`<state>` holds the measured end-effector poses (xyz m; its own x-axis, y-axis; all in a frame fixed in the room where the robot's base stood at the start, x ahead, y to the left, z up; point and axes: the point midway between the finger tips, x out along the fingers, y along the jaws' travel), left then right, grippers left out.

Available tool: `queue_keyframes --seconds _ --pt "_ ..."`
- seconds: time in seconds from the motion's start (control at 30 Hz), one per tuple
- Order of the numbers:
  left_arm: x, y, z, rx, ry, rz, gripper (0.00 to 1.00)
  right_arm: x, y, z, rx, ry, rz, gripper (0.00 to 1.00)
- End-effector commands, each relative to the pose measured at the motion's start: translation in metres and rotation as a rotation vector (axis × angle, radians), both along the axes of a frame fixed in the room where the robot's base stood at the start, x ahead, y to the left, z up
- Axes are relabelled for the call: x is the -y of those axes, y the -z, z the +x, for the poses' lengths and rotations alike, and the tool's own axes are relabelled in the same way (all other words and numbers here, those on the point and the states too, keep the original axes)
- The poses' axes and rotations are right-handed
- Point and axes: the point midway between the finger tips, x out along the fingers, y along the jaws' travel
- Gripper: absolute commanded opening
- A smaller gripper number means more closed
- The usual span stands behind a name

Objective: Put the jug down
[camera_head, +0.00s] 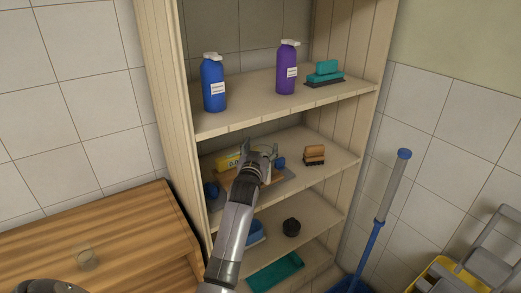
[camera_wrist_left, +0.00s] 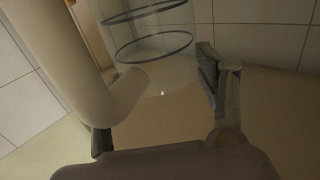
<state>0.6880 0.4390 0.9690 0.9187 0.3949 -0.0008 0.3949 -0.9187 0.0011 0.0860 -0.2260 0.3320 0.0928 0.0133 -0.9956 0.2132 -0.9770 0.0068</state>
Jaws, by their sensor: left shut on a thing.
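The jug (camera_wrist_left: 155,75) is clear glass with dark rings; it also shows faintly at my gripper in the head view (camera_head: 268,149). My left gripper (camera_head: 260,156) reaches into the middle shelf of the wooden rack and is shut on the jug. In the left wrist view, a thick pale curved part (camera_wrist_left: 75,60), perhaps the jug's handle, covers most of one finger; the other finger (camera_wrist_left: 213,85) is at the glass's right. I cannot tell whether the jug's base touches the shelf. My right gripper is not in view.
The middle shelf (camera_head: 335,158) also holds a yellow item (camera_head: 228,161), blue items and a brown brush (camera_head: 314,155). Blue (camera_head: 213,85) and purple (camera_head: 287,70) bottles stand above.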

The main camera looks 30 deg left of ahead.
Motion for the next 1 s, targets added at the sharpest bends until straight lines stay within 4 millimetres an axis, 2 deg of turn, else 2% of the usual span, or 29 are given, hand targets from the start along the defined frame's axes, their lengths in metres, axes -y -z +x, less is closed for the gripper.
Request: queue_keyframes --seconds 0.1,0.13,0.2,0.43,0.8,1.0 --pt "0.000 0.003 0.000 0.002 0.001 0.001 0.18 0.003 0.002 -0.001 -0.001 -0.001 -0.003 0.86" --pt "0.000 0.003 0.000 0.001 0.001 0.000 0.66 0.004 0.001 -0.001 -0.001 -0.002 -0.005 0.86" --pt "0.000 0.003 0.000 0.001 0.001 0.000 0.71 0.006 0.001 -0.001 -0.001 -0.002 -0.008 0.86" --pt "0.000 0.003 0.000 0.001 0.001 -0.001 0.85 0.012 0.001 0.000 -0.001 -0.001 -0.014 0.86" --pt "0.000 -0.003 0.000 0.002 0.001 0.000 0.85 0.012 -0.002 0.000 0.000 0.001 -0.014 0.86" --pt "0.012 0.001 -0.026 0.000 0.001 -0.001 0.85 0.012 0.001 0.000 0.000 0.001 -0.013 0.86"
